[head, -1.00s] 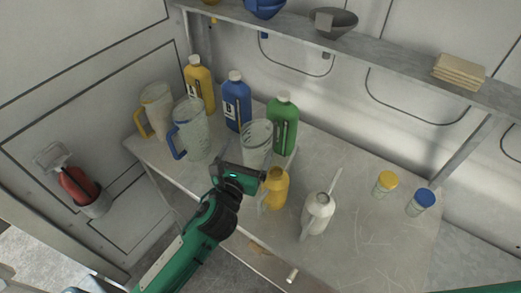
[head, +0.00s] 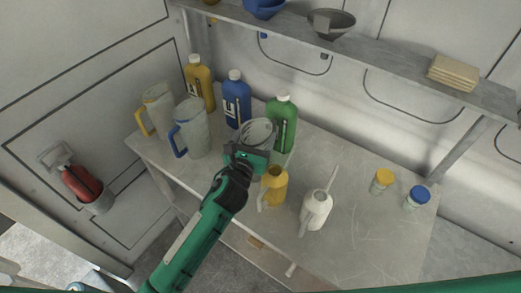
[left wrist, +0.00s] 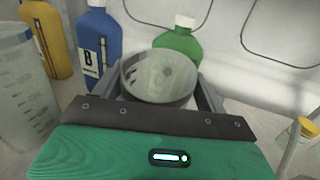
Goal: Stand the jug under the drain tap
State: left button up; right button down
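A clear jug (head: 259,133) stands upright on the bench in front of the green bottle. It also shows in the left wrist view (left wrist: 160,78), with its lower part hidden by my gripper. My left gripper (head: 252,157) is at the near side of this jug. Its fingers (left wrist: 162,100) are spread to both sides of the jug, and a firm grip does not show. A blue-handled jug (head: 192,130) and a yellow-handled jug (head: 158,112) stand to the left. A small pale fitting (head: 291,270) at the bench's front edge may be the drain tap. My right gripper is not in view.
Yellow (head: 199,84), blue (head: 237,100) and green (head: 283,125) bottles stand behind the jugs. A yellow can (head: 273,189) and white can (head: 316,212) stand close on the right. Two lidded jars (head: 382,182) are farther right. A shelf (head: 390,60) runs above; the bench's front right is clear.

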pick_arm(q)
jog(key=c, duration=1.1)
jog(key=shift+c, duration=1.2)
jog(key=shift+r, duration=0.15)
